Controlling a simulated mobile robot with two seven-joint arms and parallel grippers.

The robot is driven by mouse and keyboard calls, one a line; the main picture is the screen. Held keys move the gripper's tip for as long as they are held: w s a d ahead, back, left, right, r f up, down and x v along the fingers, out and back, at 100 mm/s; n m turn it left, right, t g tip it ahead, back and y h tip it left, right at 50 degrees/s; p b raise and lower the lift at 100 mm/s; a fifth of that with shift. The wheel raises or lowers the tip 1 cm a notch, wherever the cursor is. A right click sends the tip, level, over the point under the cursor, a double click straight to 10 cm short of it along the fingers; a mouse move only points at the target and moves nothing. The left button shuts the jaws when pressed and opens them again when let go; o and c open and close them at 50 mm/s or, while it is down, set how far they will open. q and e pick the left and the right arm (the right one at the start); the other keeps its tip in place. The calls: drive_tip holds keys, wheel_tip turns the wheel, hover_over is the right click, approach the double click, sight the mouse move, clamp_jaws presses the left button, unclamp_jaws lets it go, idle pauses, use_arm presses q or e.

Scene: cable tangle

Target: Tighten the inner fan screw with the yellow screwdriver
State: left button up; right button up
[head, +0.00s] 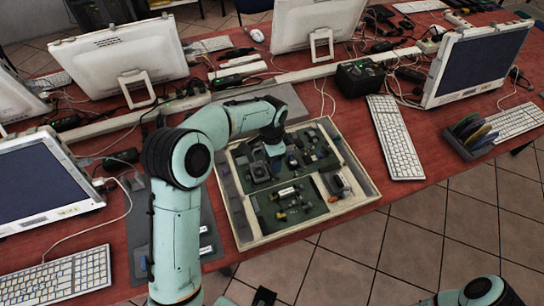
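A shallow pale tray (366,187) near the table's front edge holds dark green circuit boards (310,211). A dark square part that looks like a fan (260,171) sits on the rear board. The fan screw is too small to make out. Small yellowish marks show on the front board, but I cannot clearly make out the yellow screwdriver. My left arm reaches over the tray, and my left gripper (275,150) points down at the rear board, just right of the fan-like part. Its fingers are too small to read. My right gripper does not show clearly.
White monitors (121,51) and a power strip (330,68) stand behind the tray. A black box (360,79) and a white keyboard (394,138) lie to the right, with a disc rack (470,135) beyond. Loose cables cross the red table (440,187).

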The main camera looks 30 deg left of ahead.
use_arm(q)
drive_tip(key=shift+f, duration=0.5)
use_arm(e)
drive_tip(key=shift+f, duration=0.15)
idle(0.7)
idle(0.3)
use_arm(q)
drive_tip(key=shift+m, duration=0.5)
drive_tip(key=shift+m+p, duration=1.1)
drive_tip(key=shift+m, duration=1.2)
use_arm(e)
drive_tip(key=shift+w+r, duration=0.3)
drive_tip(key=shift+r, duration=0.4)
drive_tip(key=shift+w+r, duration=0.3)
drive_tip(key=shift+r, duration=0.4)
use_arm(q)
drive_tip(key=shift+m, duration=0.3)
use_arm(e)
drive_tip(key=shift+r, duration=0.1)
